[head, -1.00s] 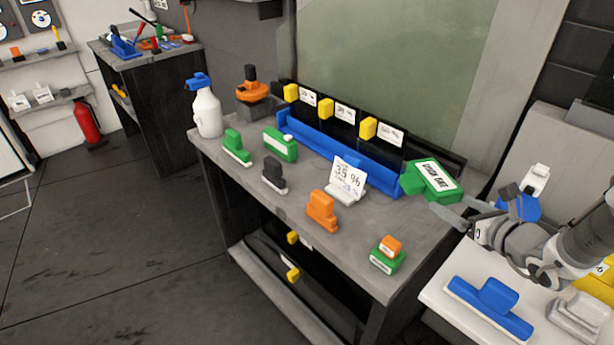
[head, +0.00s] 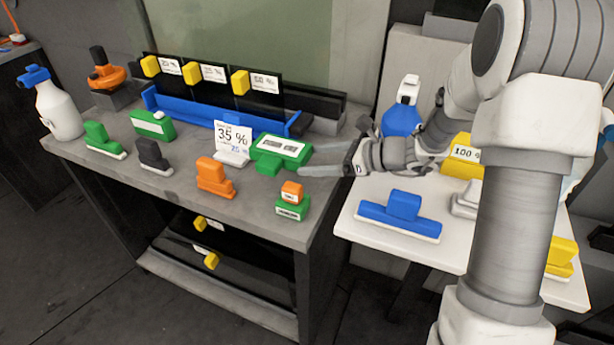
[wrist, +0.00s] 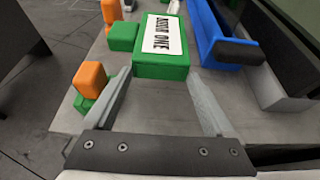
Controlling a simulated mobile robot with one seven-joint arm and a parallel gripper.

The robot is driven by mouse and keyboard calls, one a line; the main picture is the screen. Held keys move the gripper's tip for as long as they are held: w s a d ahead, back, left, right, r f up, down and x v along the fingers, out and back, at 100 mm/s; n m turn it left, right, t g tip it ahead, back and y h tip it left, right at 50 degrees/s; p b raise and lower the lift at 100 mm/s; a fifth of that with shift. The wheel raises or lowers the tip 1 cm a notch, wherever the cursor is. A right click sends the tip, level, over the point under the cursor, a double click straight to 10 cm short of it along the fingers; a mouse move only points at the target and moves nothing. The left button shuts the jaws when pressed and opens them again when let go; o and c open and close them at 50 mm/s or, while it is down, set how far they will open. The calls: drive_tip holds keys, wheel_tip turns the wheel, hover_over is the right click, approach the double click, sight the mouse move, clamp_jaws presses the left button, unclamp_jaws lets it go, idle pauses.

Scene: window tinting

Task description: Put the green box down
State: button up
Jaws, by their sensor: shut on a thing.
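The green box (head: 284,146) with a white label is at the right part of the grey workbench, just right of the white 35 % sign (head: 232,138). A smaller green block (head: 267,167) juts from its underside or side. My gripper (head: 318,160) comes in from the right and is shut on the box's near end. In the wrist view the box (wrist: 160,72) sits between the tips of my gripper's fingers (wrist: 160,82), its label facing up. I cannot tell whether the box touches the bench top.
A small orange-and-green block (head: 291,204) and an orange tool (head: 214,178) stand near the bench's front edge. The blue tray (head: 190,112) with black yellow-tabbed panels lies behind. A white table (head: 360,228) on the right holds a blue squeegee-like tool (head: 402,214). Bare bench shows between the tools.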

sight(317, 185)
drive_tip(key=shift+f+b, duration=0.55)
drive_tip(key=shift+f, duration=2.2)
drive_tip(key=shift+f, duration=0.25)
drive_tip(key=o, duration=1.2)
drive_tip(key=shift+o, duration=0.2)
drive_tip(key=shift+r, duration=0.1)
